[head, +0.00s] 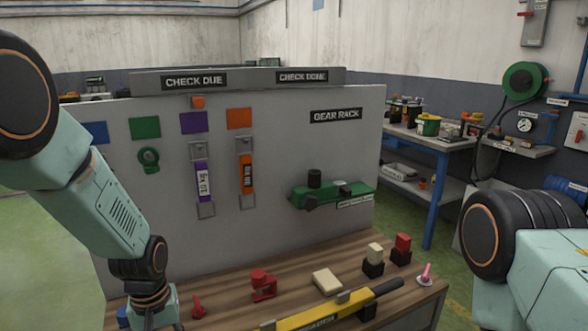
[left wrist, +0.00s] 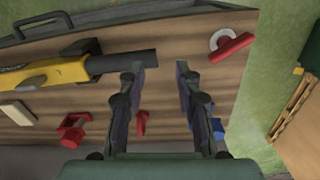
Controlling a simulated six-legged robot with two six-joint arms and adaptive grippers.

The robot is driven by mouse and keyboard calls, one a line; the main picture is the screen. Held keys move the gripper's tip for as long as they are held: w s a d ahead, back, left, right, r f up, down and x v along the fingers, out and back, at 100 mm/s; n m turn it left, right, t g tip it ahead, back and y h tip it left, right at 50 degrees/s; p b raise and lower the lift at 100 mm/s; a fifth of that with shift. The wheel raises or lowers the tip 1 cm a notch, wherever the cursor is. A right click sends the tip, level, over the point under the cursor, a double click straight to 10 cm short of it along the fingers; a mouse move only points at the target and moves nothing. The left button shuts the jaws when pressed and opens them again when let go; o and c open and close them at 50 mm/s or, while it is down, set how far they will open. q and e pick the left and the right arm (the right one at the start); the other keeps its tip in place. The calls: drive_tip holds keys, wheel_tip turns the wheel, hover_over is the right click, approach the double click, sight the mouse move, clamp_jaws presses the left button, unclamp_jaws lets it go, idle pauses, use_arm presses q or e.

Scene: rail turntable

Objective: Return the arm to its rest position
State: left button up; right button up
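My left arm (head: 108,205) comes down from the left in the head view, over the left end of the wooden bench. Its fingers are below that frame. In the left wrist view my left gripper (left wrist: 158,68) has its two fingers spread apart above the bench top. Nothing is held between them. The black handle end of a yellow tool (left wrist: 45,76) shows close to the left finger in the picture. My right arm (head: 540,270) shows at the right edge of the head view; its gripper is out of frame.
The bench (head: 225,292) carries a red clamp-like part (head: 263,285), a cream block (head: 327,281), the yellow tool (head: 318,315) and small red pieces. A grey board (head: 280,160) with hanging tags stands behind. A blue piece (left wrist: 217,128) lies by the gripper.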

use_arm(q)
drive_tip(key=s+f+m+b, duration=0.1)
drive_tip(key=s+f+b, duration=0.3)
drive_tip(key=s+f, duration=0.7)
drive_tip(key=s+d+f+m+b, duration=0.1)
drive_tip(key=s+f+b, duration=0.3)
drive_tip(key=s+f, duration=0.7)
drive_tip(key=s+m, duration=0.1)
drive_tip(key=s, duration=0.6)
drive_tip(key=shift+d+f, duration=0.25)
drive_tip(key=shift+f, duration=0.15)
drive_tip(key=shift+s, duration=0.3)
drive_tip(key=shift+w, duration=0.15)
